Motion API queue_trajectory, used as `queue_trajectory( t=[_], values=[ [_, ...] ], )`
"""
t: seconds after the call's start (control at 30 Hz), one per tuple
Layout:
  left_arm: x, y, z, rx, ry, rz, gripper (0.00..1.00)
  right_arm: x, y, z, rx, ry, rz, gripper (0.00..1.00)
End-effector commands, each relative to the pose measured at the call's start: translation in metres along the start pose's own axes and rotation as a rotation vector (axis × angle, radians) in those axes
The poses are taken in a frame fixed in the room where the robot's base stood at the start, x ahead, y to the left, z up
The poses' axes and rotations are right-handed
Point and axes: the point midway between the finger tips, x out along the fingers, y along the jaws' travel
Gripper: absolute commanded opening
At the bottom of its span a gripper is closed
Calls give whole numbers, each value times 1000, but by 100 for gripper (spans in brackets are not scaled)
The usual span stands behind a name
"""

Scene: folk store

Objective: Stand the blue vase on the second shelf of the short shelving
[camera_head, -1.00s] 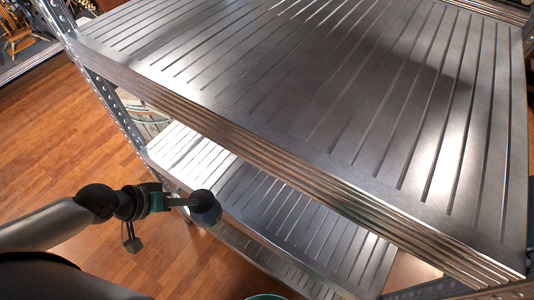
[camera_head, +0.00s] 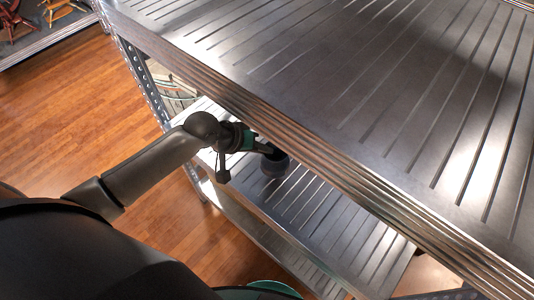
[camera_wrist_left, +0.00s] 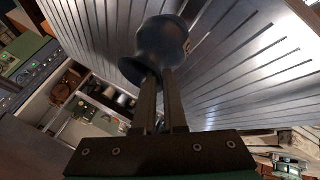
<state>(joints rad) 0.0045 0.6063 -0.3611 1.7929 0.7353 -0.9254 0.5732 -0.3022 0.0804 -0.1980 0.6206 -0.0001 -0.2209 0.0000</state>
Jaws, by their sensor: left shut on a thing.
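The blue vase (camera_head: 275,163) is dark blue and small in the head view, held at the end of my left gripper (camera_head: 262,150). It is over the second shelf (camera_head: 330,232) of the short shelving, just under the front edge of the top shelf (camera_head: 400,90). In the left wrist view the vase (camera_wrist_left: 163,45) sits between the two fingers of my left gripper (camera_wrist_left: 160,85), which are shut on it. Whether the vase touches the shelf I cannot tell. My right gripper is not in view.
The top shelf's thick front edge (camera_head: 330,150) runs just above and beside my left gripper. A perforated metal post (camera_head: 145,85) stands at the shelving's left corner. The visible part of the second shelf looks bare. Wooden floor (camera_head: 70,110) lies open to the left.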

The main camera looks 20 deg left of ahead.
Motion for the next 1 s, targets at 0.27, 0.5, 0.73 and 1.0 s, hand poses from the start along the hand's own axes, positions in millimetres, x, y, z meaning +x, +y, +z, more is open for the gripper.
queue_trajectory(
  t=[0.27, 0.5, 0.73, 1.0],
  values=[
    [22, 0, 0, -1, -1, -2, 0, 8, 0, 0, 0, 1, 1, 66],
    [36, -8, 6, 2, 2, 0, 0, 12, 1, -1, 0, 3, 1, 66],
    [36, -8, 6, 2, 3, 0, 0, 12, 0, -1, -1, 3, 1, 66],
    [37, -9, 8, 2, 0, -1, 32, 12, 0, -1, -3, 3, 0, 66]
  ],
)
